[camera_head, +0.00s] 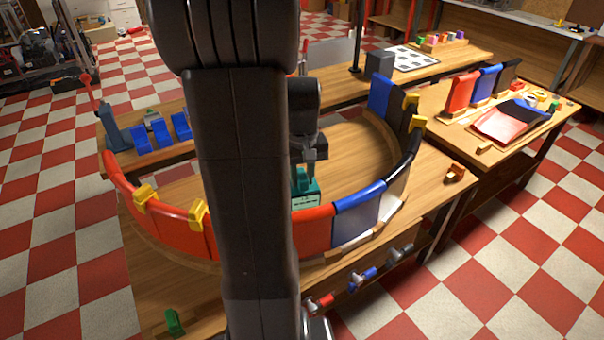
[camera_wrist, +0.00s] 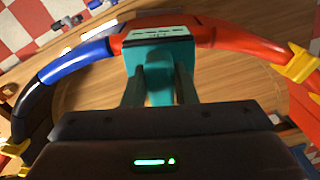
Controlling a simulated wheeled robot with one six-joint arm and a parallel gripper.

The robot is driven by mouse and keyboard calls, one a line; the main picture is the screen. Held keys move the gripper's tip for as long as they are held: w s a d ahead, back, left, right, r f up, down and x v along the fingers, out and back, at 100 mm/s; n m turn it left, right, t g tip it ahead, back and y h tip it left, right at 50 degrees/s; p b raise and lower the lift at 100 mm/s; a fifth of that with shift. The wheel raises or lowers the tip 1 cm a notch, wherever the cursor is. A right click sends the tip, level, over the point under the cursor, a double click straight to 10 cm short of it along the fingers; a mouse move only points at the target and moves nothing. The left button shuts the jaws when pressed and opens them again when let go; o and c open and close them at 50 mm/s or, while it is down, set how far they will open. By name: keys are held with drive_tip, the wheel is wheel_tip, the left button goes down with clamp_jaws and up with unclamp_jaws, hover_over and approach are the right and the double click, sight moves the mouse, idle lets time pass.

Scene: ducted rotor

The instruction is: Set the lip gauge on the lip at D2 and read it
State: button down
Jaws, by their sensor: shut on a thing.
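The teal lip gauge (camera_head: 305,190) is in my gripper (camera_head: 311,165), inside the curved duct ring near its front wall. The wrist view shows the gauge (camera_wrist: 157,62) between the two fingers (camera_wrist: 158,84). Its pale display strip faces up, but I cannot read it. The gauge's far end is close to the red lip section (camera_wrist: 215,32), near where it meets the blue section (camera_wrist: 92,53); I cannot tell whether it touches. The head view shows the red front section (camera_head: 312,230) and blue section (camera_head: 357,207). No D2 mark is legible. My arm hides part of the ring.
Yellow clamps (camera_head: 197,212) sit on the ring's left lip, and others (camera_head: 412,100) on its right. A green piece (camera_head: 175,322) stands at the bench's front left. Clamp-like tools (camera_head: 362,278) line the front edge. A side bench (camera_head: 430,108) holds spare panels.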

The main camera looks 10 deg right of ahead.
drive_tip(key=shift+f+b, duration=2.55)
drive_tip(key=shift+f, duration=1.25)
drive_tip(key=shift+f, duration=0.25)
drive_tip(key=c, duration=1.1)
unclamp_jaws()
drive_tip(key=shift+r, duration=0.1)
wheel_tip(320, 180, up, 14)
drive_tip(key=shift+f+b, duration=0.15)
drive_tip(key=shift+b, duration=0.2)
drive_tip(key=shift+f, duration=0.15)
wheel_tip(320, 180, down, 14)
drive_tip(key=shift+r, duration=0.15)
drive_tip(key=shift+r+p, duration=0.25)
drive_tip(key=shift+p, duration=0.05)
